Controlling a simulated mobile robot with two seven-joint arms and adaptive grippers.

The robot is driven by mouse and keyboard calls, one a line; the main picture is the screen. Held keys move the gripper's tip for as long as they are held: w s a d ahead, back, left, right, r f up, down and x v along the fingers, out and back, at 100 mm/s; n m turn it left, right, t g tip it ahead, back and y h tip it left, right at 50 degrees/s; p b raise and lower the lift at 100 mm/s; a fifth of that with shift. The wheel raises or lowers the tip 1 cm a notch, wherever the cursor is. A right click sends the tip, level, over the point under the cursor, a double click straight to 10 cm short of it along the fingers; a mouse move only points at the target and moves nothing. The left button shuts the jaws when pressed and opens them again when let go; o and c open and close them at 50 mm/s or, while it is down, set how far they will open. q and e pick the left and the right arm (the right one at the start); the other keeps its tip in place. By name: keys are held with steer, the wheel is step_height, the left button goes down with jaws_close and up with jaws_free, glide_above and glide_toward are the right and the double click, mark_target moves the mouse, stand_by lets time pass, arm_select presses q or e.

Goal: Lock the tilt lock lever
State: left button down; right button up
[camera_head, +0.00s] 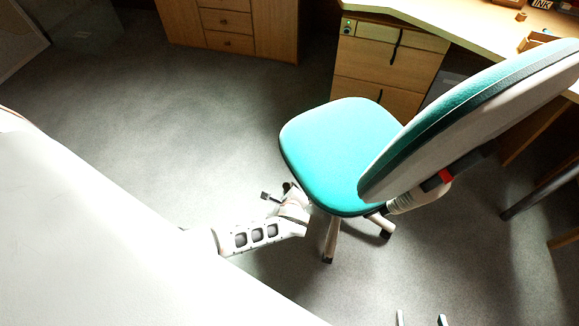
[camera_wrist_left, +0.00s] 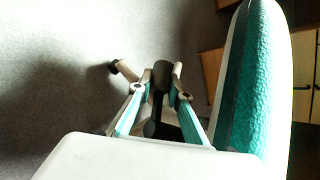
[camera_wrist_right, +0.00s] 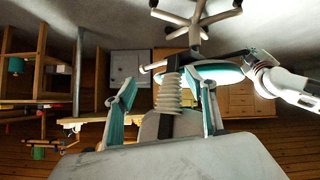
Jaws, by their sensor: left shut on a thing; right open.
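The office chair has a teal seat (camera_head: 345,150) and a tilted backrest (camera_head: 480,110). My left gripper (camera_wrist_left: 162,72) is at the left underside of the seat, shut on a dark bar, apparently the tilt lock lever (camera_wrist_left: 157,100). In the head view its fingers are mostly hidden by my own arm. In the right wrist view, my left gripper (camera_wrist_right: 255,60) is at the far end of a thin dark rod under the seat. My right gripper (camera_head: 421,319) is open and empty behind the chair, and its fingers frame the pale ribbed bellows (camera_wrist_right: 170,90) without visible contact.
Chair legs with dark casters (camera_head: 328,258) spread under the seat. A wooden drawer unit (camera_head: 385,75) and desk (camera_head: 470,25) stand behind the chair, and a cabinet (camera_head: 228,22) at the back. The grey floor (camera_head: 150,100) to the left is clear.

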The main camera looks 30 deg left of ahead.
arm_select(q)
steer(key=shift+r+t+y, duration=0.2)
steer(key=shift+t+y, duration=0.1)
steer(key=shift+y, duration=0.2)
steer(key=shift+r, duration=0.15)
arm_select(e)
steer(key=shift+w+a+r, duration=0.1)
steer(key=shift+w+r, duration=0.05)
steer(key=shift+w, duration=0.05)
arm_select(q)
steer(key=shift+a, duration=0.1)
arm_select(e)
steer(key=shift+s, duration=0.1)
arm_select(q)
steer(key=c, duration=1.9)
jaws_free()
steer(key=shift+w, duration=0.1)
